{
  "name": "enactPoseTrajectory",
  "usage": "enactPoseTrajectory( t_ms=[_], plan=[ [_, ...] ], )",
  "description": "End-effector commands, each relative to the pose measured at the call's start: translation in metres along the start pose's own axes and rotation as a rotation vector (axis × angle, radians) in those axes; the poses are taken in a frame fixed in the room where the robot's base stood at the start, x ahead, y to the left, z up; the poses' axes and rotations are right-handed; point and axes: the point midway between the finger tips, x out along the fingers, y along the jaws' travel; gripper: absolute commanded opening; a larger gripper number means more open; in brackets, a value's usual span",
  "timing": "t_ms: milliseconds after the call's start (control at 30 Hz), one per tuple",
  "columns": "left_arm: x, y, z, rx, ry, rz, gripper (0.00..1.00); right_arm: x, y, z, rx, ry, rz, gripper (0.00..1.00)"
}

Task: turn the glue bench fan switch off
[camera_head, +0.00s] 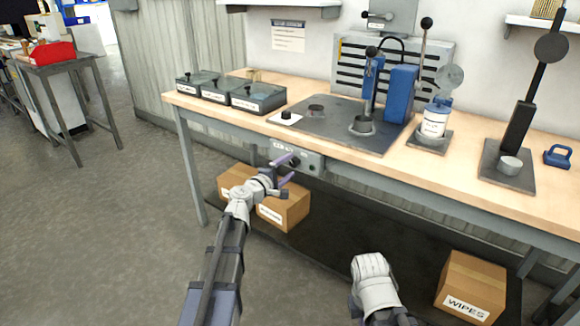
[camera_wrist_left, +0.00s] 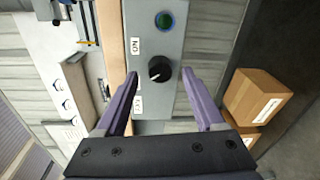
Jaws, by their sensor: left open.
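The fan switch box (camera_head: 312,163) is a grey panel on the front edge of the glue bench. In the left wrist view it shows a black round knob (camera_wrist_left: 159,69) with a small white mark on its lower-left side. A green lamp (camera_wrist_left: 164,21) sits above the knob. An ON label (camera_wrist_left: 137,46) is at upper left and a second small label (camera_wrist_left: 138,104) at lower left. My left gripper (camera_head: 284,170) is open in front of the box; its purple fingers (camera_wrist_left: 168,85) are spread either side of the knob, apart from it. My right gripper's fingers are not visible.
The bench top (camera_head: 240,118) carries three dark lidded boxes (camera_head: 231,93), a blue press (camera_head: 400,92) and a labelled bottle (camera_head: 434,122). Cardboard boxes (camera_head: 284,208) stand on the dark lower shelf, with a WIPES box (camera_head: 472,285) at right. Floor at left is clear.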

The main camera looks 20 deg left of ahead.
Motion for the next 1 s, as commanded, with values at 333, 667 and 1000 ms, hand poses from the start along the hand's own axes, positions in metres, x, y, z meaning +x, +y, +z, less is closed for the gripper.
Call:
enactPoseTrajectory(
  t_ms=[333,667,1000],
  plan=[
    [-0.057,0.0,0.001,-0.001,0.002,0.0,0.71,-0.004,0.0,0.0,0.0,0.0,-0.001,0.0],
    [-0.062,0.0,-0.001,0.0,0.001,0.0,0.71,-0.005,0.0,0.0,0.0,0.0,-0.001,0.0],
    [-0.056,-0.023,0.044,0.106,-0.098,-0.086,0.71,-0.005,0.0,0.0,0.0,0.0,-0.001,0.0]
  ],
)
